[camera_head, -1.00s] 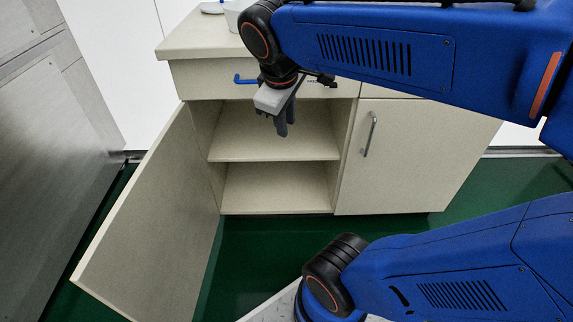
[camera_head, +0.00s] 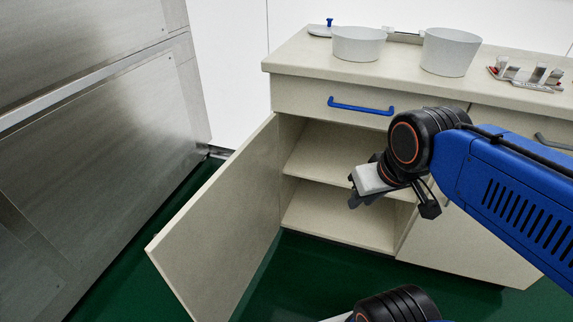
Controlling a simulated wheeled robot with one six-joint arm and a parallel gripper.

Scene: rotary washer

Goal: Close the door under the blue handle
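The beige cabinet door (camera_head: 222,222) stands wide open, swung out to the left from the cabinet's left edge. The blue handle (camera_head: 361,106) is on the drawer front above the open compartment. My gripper (camera_head: 356,202) hangs in front of the open shelves, to the right of the door and apart from it. Its fingers are dark and point down to the left; their gap cannot be made out. My arm hides part of the right side of the cabinet.
The open compartment has a middle shelf (camera_head: 321,166) and looks empty. Two white bowls, one of them on the left (camera_head: 357,43), and a tray of glasses (camera_head: 527,77) stand on the countertop (camera_head: 300,52). A steel unit (camera_head: 95,150) stands at left. Green floor lies between.

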